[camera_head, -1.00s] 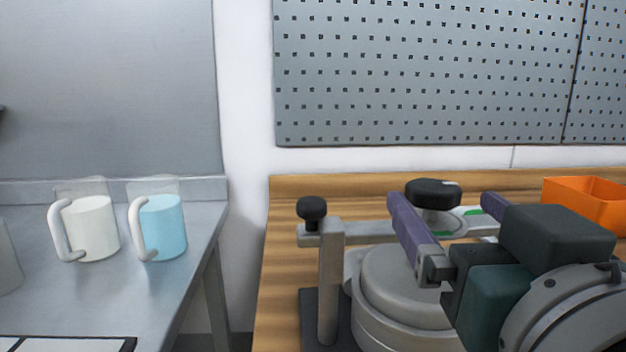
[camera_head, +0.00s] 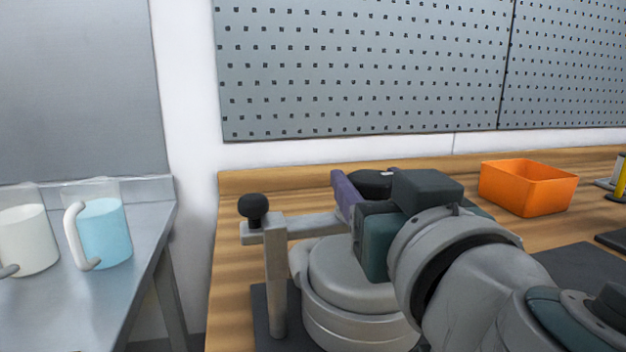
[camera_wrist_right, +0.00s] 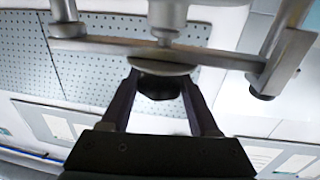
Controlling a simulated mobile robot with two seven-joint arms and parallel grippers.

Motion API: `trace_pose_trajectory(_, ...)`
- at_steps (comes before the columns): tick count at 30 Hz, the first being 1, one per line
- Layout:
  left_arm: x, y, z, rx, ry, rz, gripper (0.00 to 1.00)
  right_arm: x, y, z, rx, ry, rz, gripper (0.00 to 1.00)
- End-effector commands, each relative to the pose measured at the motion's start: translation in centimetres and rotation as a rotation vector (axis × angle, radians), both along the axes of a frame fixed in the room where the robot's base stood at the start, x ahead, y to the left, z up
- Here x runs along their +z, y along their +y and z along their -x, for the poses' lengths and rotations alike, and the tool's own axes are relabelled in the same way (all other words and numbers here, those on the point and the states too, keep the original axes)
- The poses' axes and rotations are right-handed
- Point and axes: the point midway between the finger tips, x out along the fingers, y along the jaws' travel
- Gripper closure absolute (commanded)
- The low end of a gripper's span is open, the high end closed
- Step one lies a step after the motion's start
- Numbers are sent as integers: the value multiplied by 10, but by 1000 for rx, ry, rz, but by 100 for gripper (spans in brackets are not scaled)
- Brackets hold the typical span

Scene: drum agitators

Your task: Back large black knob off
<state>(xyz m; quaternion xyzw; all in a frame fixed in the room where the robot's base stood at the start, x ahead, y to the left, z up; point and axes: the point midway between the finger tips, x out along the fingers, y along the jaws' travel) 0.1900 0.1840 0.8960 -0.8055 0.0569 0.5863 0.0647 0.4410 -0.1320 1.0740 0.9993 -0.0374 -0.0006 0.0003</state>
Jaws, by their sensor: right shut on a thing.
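The large black knob (camera_head: 374,182) sits above the round grey drum lid (camera_head: 350,272) in the head view, partly hidden by my right gripper (camera_head: 360,186). In the right wrist view the knob (camera_wrist_right: 158,87) is between the two purple fingers of my right gripper (camera_wrist_right: 158,80), under a round pale disc on a metal bar. My right gripper is shut on it. My left gripper is not in view.
A small black knob (camera_head: 253,207) tops the grey post at the left of the drum. An orange bin (camera_head: 528,190) stands behind my arm on the wooden bench. Two jugs, one white (camera_head: 27,240) and one blue (camera_head: 105,232), stand on the metal table at left.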

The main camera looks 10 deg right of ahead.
Motion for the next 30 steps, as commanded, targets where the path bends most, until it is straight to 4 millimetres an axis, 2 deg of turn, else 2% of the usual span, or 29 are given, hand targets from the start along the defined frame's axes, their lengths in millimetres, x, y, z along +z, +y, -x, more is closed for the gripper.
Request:
trace_pose_trajectory(2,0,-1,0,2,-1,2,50,0,0,0,0,0,0,57)
trace_pose_trajectory(12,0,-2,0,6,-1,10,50,0,0,0,0,0,0,94)
trace_pose_trajectory(22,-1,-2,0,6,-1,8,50,0,-1,0,49,-1,1,94)
trace_pose_trajectory(30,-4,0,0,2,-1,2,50,0,-3,0,224,-3,2,94)
